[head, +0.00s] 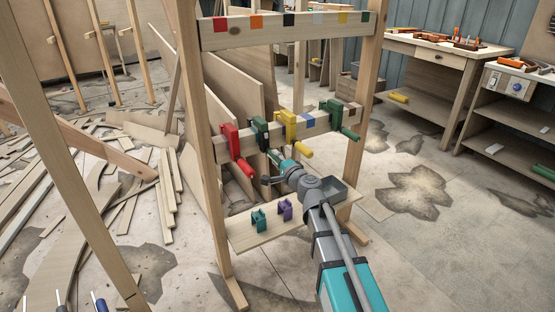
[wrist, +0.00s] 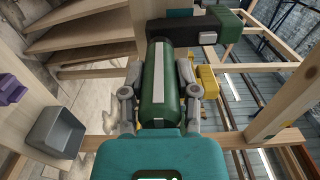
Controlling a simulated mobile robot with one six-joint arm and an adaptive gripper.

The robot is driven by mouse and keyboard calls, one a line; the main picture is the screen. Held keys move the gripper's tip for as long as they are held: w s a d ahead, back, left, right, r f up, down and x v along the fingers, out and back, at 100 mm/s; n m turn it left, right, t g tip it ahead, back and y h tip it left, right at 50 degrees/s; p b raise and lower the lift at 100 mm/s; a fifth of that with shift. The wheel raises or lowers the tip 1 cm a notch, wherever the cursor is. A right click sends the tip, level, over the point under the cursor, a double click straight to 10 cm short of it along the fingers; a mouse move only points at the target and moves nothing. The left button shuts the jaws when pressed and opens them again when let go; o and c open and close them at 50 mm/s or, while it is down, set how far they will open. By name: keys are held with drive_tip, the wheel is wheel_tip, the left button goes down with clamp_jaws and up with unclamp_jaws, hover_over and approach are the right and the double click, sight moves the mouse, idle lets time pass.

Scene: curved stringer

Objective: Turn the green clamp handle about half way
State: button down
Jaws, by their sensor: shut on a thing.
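The green clamp (head: 260,131) is fixed on the middle rail of the wooden rack, between the red and yellow clamps. Its green cylindrical handle (wrist: 171,60), with a pale stripe along it, fills the middle of the wrist view. My gripper (wrist: 158,85) has one finger on each side of the handle and is shut on it. The clamp's dark body (wrist: 185,32) shows at the top of the wrist view. In the head view my wrist and arm partly hide the handle and the fingers.
A red clamp (head: 231,140) is close on the left and a yellow clamp (head: 290,125) close on the right. Another green clamp (head: 334,110) sits farther right. Wood scraps cover the left floor.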

drive_tip(key=shift+c, duration=1.8)
unclamp_jaws()
drive_tip(key=v, duration=1.2)
